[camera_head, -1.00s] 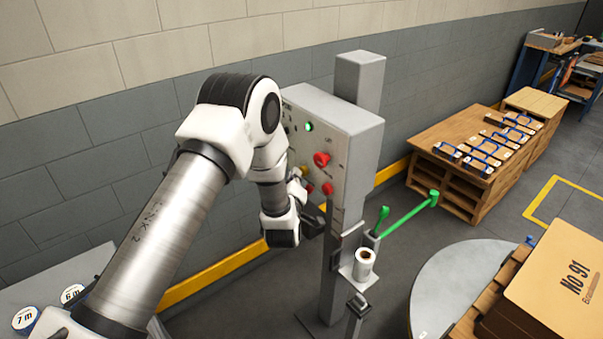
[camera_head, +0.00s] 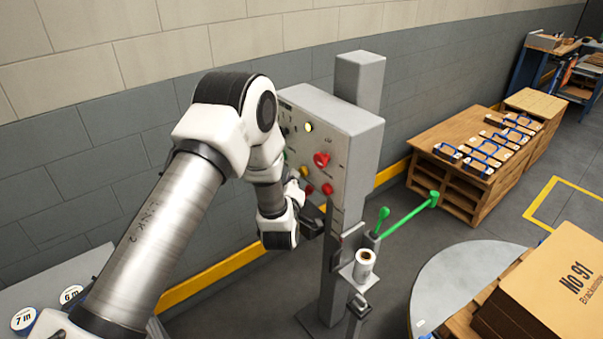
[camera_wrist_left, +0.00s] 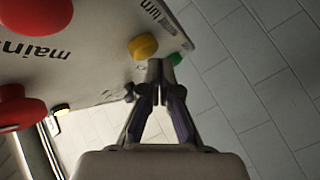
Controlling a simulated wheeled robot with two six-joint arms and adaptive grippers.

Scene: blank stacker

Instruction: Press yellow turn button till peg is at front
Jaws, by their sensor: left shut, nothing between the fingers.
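The yellow button (camera_head: 304,172) sits on the side face of the grey control panel (camera_head: 345,125). It shows large in the left wrist view (camera_wrist_left: 143,46), next to a green button (camera_wrist_left: 175,58). My left gripper (camera_wrist_left: 160,68) is shut and empty, its fingertips just below the yellow button in that view and beside the green one. I cannot tell whether they touch the panel. In the head view the left gripper is mostly hidden behind my wrist. A lamp (camera_head: 308,127) on the panel glows pale yellow. I cannot pick out the peg. My right gripper is not in view.
Red buttons (camera_head: 321,160) sit close to the yellow one. A green lever (camera_head: 408,215) and a white roll (camera_head: 365,262) stand by the panel post. The wall is behind.

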